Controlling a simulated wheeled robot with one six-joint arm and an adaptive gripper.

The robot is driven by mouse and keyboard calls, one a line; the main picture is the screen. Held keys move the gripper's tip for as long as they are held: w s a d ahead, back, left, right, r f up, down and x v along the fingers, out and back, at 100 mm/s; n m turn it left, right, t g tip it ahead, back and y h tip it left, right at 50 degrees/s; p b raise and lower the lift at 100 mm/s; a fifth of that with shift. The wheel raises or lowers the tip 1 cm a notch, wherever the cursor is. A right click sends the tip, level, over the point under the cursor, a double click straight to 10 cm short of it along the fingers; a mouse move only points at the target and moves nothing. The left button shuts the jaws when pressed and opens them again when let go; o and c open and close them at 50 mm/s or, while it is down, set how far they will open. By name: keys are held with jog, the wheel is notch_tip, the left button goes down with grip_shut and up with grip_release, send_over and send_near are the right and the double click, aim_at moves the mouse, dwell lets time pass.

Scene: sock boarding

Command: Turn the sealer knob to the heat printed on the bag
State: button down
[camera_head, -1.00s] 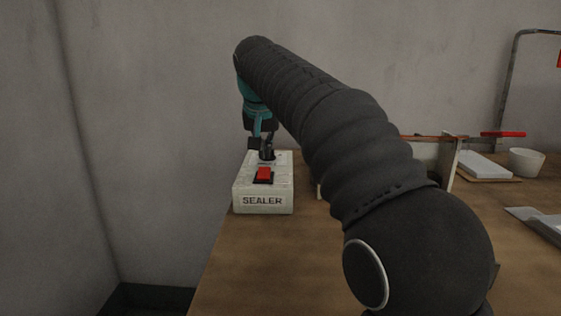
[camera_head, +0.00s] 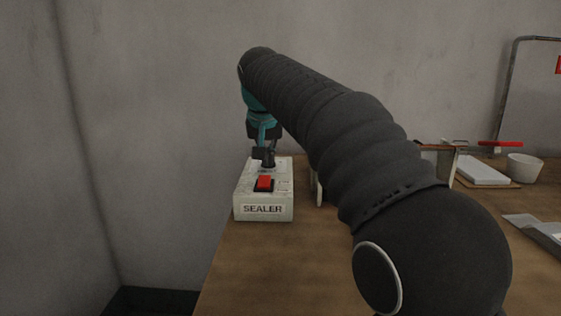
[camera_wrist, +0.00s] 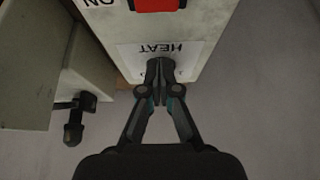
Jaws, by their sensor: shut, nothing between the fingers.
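In the wrist view the sealer (camera_wrist: 196,28) shows upside down, with a "HEAT" label (camera_wrist: 172,48) and part of the red switch (camera_wrist: 157,4). My gripper (camera_wrist: 160,92) is shut with its fingertips together over the HEAT label's edge; it also shows above the sealer's far end in the head view (camera_head: 265,163). The knob is not clear, hidden at or behind my fingers. No bag with a printed heat can be read.
A pale block-like fixture with a dark lever (camera_wrist: 74,128) stands beside the sealer. At the right are a white slab (camera_head: 482,171) on a board, a white bowl (camera_head: 524,167) and a metal sheet (camera_head: 540,232). The table's left front is clear.

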jog(key=shift+s, duration=0.35)
notch_tip(320, 180, up, 2)
jog(key=shift+r+p, duration=0.2)
jog(key=shift+p, duration=0.25)
jog(key=shift+r, duration=1.8)
